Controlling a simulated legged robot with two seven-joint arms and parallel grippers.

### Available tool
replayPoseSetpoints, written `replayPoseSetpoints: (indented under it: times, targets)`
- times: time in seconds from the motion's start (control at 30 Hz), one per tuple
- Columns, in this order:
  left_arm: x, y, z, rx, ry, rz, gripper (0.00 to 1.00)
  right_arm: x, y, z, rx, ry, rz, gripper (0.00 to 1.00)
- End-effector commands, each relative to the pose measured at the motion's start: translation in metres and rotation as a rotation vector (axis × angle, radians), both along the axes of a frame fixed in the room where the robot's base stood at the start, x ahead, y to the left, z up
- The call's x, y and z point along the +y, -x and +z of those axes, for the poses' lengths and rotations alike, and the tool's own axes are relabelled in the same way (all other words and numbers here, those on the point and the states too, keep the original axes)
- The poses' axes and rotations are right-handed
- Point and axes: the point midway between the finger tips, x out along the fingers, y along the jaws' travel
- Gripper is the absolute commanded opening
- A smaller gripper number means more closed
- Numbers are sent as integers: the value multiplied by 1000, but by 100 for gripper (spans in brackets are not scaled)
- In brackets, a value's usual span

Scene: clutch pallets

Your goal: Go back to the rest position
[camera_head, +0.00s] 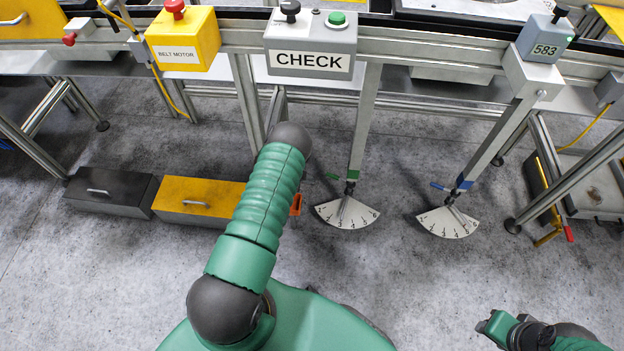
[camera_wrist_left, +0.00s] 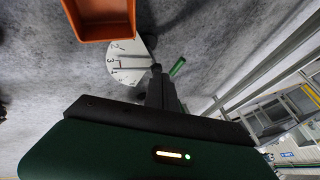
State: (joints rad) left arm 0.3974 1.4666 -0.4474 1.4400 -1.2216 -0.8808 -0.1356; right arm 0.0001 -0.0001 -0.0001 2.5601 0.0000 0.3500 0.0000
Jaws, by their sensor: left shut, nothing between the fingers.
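My left arm (camera_head: 266,205) rises through the middle of the head view, and its gripper is hidden there. In the left wrist view my left gripper (camera_wrist_left: 157,72) is shut and empty. Its tips appear near a green handle (camera_wrist_left: 177,66) and a white numbered dial (camera_wrist_left: 128,62). I cannot tell from this view whether they touch. Part of my right arm (camera_head: 520,332) shows at the bottom right of the head view; its finger state is unclear.
The head view shows a CHECK box (camera_head: 311,45), a BELT MOTOR box (camera_head: 183,38), two dials (camera_head: 347,213) (camera_head: 447,222), a black case (camera_head: 110,192) and a yellow case (camera_head: 198,200). An orange bin (camera_wrist_left: 98,30) shows in the wrist view. The floor front left is clear.

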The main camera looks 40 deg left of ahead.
Motion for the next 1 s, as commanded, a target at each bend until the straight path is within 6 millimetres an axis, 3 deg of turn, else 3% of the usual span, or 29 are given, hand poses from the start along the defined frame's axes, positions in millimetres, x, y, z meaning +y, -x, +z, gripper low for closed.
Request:
replayPoseSetpoints:
  times: [0.33, 0.43, 0.57, 0.63, 0.7, 0.77, 0.83, 1.0]
  targets:
    - [0, 0, 0, 0, -1, 1, 0, 0, 0, -1, 0, 0, 0, 36]
    - [2, -11, 13, -15, -12, 39, 0, 0, 0, 0, 0, 0, 0, 36]
    - [6, -48, 78, -63, -42, 236, 0, 0, 0, 0, 0, 0, 0, 36]
    - [-4, -61, 125, -76, -37, 393, 0, 0, 0, 0, 0, 0, 0, 36]
    - [-23, -59, 169, -65, -9, 547, 0, 0, 0, -1, 0, 0, 0, 36]
    - [-48, -49, 201, -37, 30, 662, 0, 0, 0, -1, 0, 0, 0, 36]
    - [-82, -25, 230, 18, 82, 774, 0, 0, 0, -1, 0, 0, 0, 36]
    - [-161, 51, 271, 187, 185, 943, 0, 0, 0, -1, 0, 0, 0, 36]
